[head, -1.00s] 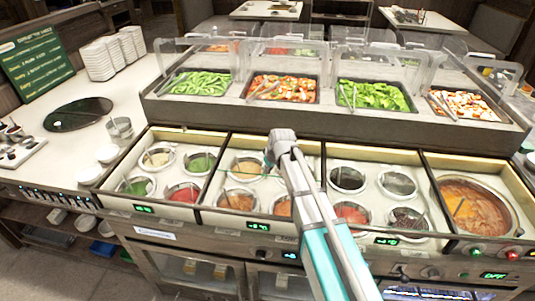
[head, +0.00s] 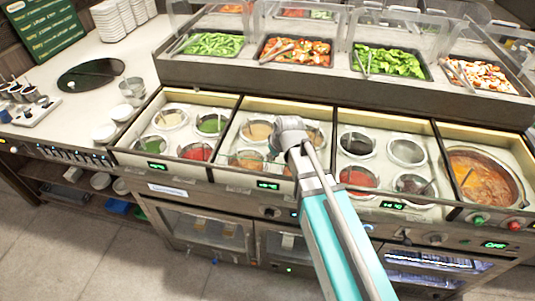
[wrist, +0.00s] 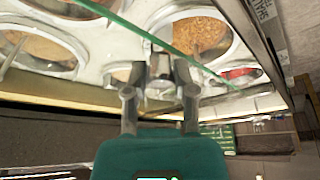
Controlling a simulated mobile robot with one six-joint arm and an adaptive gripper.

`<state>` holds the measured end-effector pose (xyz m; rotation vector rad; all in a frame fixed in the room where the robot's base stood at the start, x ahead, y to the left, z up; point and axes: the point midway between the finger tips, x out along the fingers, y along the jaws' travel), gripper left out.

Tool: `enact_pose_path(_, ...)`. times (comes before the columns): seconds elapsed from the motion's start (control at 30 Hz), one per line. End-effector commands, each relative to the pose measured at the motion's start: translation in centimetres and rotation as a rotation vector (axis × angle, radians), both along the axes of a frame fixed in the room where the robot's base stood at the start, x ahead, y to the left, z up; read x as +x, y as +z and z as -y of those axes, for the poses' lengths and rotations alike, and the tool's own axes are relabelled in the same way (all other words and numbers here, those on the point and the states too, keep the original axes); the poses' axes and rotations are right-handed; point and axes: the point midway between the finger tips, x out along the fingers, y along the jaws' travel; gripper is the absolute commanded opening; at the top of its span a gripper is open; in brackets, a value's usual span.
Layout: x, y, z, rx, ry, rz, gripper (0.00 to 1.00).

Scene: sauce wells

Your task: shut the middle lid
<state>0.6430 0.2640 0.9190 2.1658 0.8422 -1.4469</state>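The middle well section holds several round sauce wells, including a beige one (head: 257,130). The wells under it look uncovered or seen through clear glass. In the wrist view a thin greenish glass edge (wrist: 215,75), seemingly the lid's, crosses slantwise over the wells, above a brown sauce well (wrist: 198,35). My gripper (wrist: 160,72) has its fingertips drawn together in front of this edge; nothing is clearly held between them. Whether they touch the glass I cannot tell. In the head view my arm hides my fingertips and part of the middle section.
The left section (head: 125,145) and right section (head: 428,198) hold more sauce wells. A soup pot (head: 485,175) stands at far right. Salad trays behind glass guards (head: 388,32) line the raised back shelf. Open floor (head: 60,245) lies at the front left.

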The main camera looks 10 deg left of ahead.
Motion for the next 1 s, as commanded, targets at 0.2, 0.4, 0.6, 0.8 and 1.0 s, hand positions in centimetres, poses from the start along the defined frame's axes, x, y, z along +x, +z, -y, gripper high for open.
enact_pose_path(0.2,-0.2,0.0,0.0,-0.005,0.003,-0.001,0.49)
enact_pose_path(0.4,-0.2,0.0,-0.1,-0.004,0.004,0.000,0.34)
enact_pose_path(0.6,0.0,0.7,-0.1,-0.002,-0.002,-0.003,0.00)
enact_pose_path(0.8,0.1,2.2,-0.2,0.002,-0.017,-0.014,0.00)
enact_pose_path(1.0,1.3,3.3,0.0,0.013,-0.121,-0.087,0.00)
